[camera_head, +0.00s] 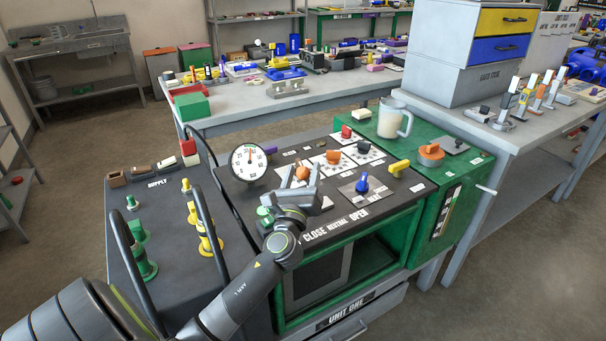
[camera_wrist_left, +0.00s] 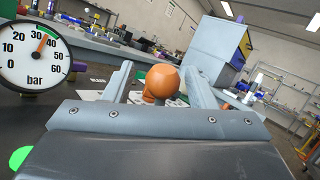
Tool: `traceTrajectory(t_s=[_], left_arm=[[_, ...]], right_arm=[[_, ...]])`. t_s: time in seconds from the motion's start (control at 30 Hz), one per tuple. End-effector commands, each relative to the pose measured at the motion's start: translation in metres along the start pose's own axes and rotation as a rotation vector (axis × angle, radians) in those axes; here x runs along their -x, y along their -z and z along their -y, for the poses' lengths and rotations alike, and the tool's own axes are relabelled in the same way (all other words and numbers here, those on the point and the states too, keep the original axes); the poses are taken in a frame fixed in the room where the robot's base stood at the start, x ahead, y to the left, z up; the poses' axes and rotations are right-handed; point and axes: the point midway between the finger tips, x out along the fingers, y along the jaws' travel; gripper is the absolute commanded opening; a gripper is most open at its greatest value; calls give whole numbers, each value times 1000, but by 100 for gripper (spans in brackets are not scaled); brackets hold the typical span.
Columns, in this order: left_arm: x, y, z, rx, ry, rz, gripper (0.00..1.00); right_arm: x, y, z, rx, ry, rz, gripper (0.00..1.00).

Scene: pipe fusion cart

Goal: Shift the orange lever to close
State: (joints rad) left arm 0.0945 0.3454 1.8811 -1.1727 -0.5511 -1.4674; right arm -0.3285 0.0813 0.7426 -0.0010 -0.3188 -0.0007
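The orange lever's round knob (camera_head: 302,173) stands on the dark panel of the cart, behind the printed words CLOSE, NEUTRAL and OPEN (camera_head: 336,227). In the left wrist view the orange knob (camera_wrist_left: 162,81) shows between my two fingers, with a gap on each side. My left gripper (camera_head: 301,178) is open and points at the knob from the front; the fingertips (camera_wrist_left: 156,72) are on either side of it in the picture. I cannot tell how deep the knob sits between them. The lever's lower part is hidden by my gripper. My right gripper is not in view.
A pressure gauge (camera_head: 248,161) stands left of the knob. A blue lever (camera_head: 362,184), a yellow handle (camera_head: 399,167), and red, orange and black knobs crowd the panel to the right. Looped black hoses rise at the left.

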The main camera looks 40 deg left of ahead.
Motion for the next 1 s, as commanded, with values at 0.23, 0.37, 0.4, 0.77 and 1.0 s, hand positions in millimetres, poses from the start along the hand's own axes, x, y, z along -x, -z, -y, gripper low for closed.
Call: traceTrajectory(t_s=[0.23, 0.37, 0.4, 0.77, 1.0], left_arm=[[0, -1, 1, 0, 2, 2, 51], [10, 1, 0, 0, 1, 0, 51], [15, 1, 0, 1, 1, 0, 51], [100, 3, -1, 3, -3, -1, 51], [149, 2, -2, 1, -4, -1, 51]], right_arm=[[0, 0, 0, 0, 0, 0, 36], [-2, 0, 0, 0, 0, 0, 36], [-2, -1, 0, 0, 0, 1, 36], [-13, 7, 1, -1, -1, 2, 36], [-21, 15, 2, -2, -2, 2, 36]])
